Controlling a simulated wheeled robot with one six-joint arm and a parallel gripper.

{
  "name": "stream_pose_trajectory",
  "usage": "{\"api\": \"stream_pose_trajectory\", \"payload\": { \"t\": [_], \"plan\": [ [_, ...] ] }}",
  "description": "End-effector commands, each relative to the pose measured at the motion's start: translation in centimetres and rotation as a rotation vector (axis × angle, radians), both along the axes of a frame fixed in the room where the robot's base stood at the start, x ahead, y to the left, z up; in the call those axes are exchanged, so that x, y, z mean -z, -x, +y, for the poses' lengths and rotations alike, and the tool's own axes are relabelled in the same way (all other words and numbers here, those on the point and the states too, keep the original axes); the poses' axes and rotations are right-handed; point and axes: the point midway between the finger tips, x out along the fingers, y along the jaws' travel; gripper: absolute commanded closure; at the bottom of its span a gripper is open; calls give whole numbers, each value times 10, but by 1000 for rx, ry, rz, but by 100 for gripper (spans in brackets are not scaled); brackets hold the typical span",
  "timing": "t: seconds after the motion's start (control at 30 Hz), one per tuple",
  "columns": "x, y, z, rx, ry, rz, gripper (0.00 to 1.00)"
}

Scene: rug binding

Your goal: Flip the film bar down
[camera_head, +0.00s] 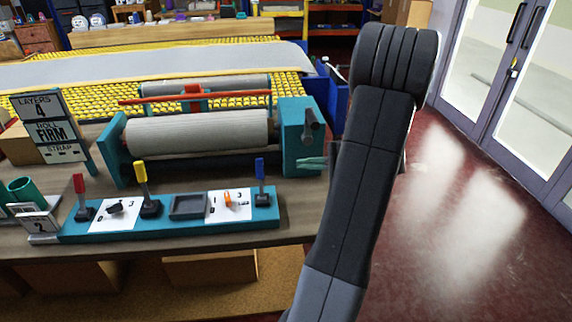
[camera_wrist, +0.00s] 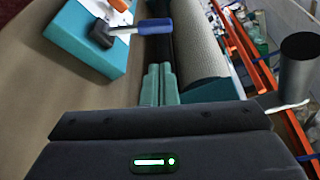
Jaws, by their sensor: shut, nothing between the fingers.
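A long red bar (camera_head: 230,95), which looks like the film bar, spans the teal machine behind and above the large grey roller (camera_head: 200,132). Whether it is up or down is hard to tell. In the wrist view long orange-red parts run along the right, and the grey roller (camera_wrist: 190,45) lies left of them.
A teal control panel (camera_head: 180,228) at the front carries red (camera_head: 80,190), yellow (camera_head: 142,178) and blue (camera_head: 260,172) levers. The blue lever (camera_wrist: 145,27) is near my fingers in the wrist view. A dark cylinder (camera_head: 312,122) sticks out of the end block. Open floor (camera_head: 470,230) lies right.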

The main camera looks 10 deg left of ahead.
Motion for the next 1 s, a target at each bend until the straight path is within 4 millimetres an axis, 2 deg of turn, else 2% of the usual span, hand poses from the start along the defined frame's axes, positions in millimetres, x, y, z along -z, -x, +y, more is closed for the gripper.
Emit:
{"api": "stream_pose_trajectory", "payload": {
  "t": [0.3,0.43,0.8,1.0],
  "plan": [
    [0,0,1,0,0,0,100],
    [1,0,9,0,0,1,100],
    [12,0,73,-3,0,2,100],
    [16,-1,94,-2,1,1,100]
  ]
}}
